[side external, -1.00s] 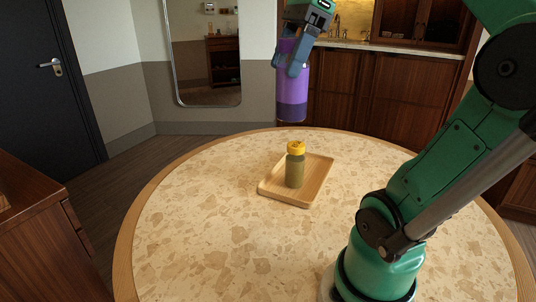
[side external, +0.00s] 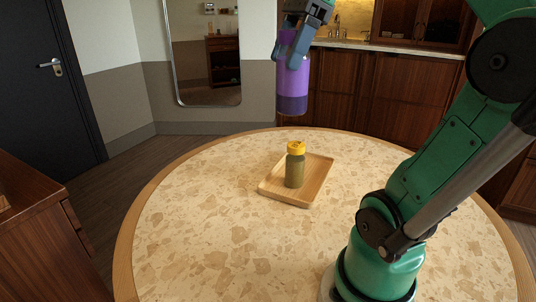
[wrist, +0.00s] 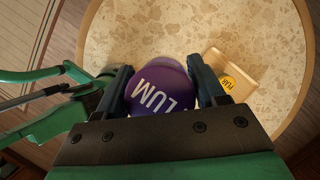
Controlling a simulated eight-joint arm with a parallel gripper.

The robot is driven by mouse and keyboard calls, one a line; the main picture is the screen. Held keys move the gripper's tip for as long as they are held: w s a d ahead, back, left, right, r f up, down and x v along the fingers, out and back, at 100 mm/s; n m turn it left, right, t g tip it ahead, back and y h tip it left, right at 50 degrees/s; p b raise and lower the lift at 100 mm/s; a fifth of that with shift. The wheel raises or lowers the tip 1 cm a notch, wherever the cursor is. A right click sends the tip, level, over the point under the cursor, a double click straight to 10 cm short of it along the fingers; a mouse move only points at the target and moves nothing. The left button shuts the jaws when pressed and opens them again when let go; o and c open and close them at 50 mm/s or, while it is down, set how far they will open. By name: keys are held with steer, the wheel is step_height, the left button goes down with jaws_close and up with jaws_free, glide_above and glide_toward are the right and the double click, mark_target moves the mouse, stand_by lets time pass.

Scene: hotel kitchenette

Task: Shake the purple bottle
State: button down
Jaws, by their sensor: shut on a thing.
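The purple bottle (side external: 293,88) is upright in the air above the far side of the round table, with a darker purple band at its lower end. My gripper (side external: 291,50) is shut on its upper part. In the wrist view the bottle's round purple top (wrist: 160,90), with white letters ending in "LUM", sits between the two dark fingers of my gripper (wrist: 162,88).
A yellow-capped bottle (side external: 295,168) with olive contents stands on a wooden tray (side external: 314,188) on the round table (side external: 210,225). In the wrist view the tray (wrist: 215,60) lies right of my gripper. The table's left part is clear. Wooden cabinets (side external: 395,95) stand behind.

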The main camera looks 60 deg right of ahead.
mark_target(277, 108)
steer(key=shift+f, duration=2.1)
